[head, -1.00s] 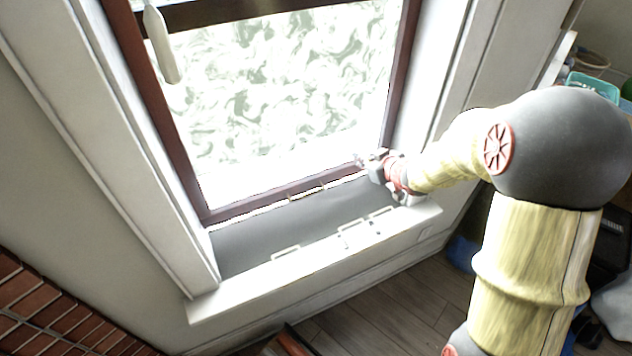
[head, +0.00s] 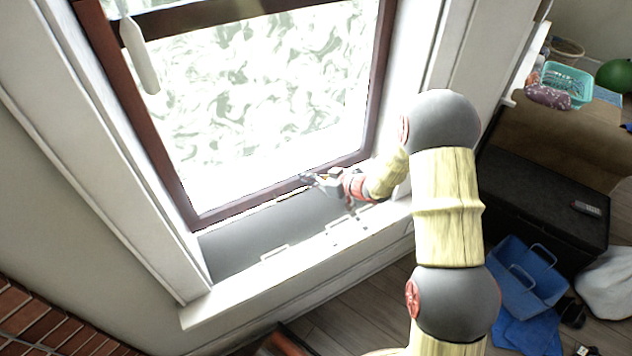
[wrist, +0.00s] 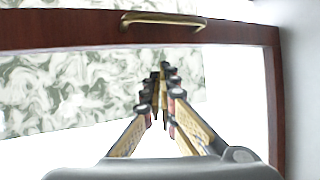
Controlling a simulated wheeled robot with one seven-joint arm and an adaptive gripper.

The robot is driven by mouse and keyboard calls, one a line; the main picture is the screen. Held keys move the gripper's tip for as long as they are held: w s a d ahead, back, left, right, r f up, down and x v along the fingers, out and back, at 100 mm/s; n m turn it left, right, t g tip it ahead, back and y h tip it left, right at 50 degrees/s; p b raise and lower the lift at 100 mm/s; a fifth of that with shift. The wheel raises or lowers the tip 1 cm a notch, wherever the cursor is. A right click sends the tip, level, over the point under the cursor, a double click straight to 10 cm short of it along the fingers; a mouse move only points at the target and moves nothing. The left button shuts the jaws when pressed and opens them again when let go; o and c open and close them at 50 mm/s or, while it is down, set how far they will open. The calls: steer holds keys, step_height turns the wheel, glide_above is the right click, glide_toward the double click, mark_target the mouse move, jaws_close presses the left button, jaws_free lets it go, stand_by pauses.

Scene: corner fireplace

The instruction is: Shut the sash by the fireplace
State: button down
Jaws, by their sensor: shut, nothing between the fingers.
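The window (head: 255,90) has a dark red-brown frame with a pale, swirl-patterned view in it. A dark rail (head: 215,16) of the sash crosses its top in the head view. In the wrist view a dark rail (wrist: 70,28) with a brass handle (wrist: 162,20) spans the top; I cannot tell for sure that it is the same rail. My gripper (head: 308,178) is low at the window, just above the sill and near the bottom frame bar. Its fingers (wrist: 162,78) are together and empty, apart from the handle in the picture.
A white sill (head: 240,284) with small raised fittings lies below. A white pull (head: 140,58) hangs at the upper left. Brick (head: 50,315) is at the lower left. A black chest (head: 545,190), blue basket (head: 530,275) and teal basket (head: 568,82) stand at the right.

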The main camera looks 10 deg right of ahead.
steer(key=x, duration=0.3)
steer(key=shift+w+a+f+b, duration=0.15)
steer(key=shift+a+b, duration=0.05)
steer(key=shift+b, duration=0.1)
steer(key=shift+s+d+f+b, duration=0.1)
steer(key=shift+f+b, duration=0.1)
steer(key=shift+f, duration=0.4)
steer(key=shift+s+d+f+b, duration=0.1)
steer(key=shift+s+f+b, duration=0.05)
steer(key=shift+f, duration=0.45)
steer(key=shift+s+f, duration=0.15)
steer(key=shift+f, duration=0.5)
step_height(320, 180, down, 12)
steer(key=b, duration=0.4)
steer(key=shift+s+d+b, duration=0.1)
steer(key=shift+s+b, duration=0.1)
steer(key=shift+b, duration=0.15)
steer(key=shift+f, duration=0.1)
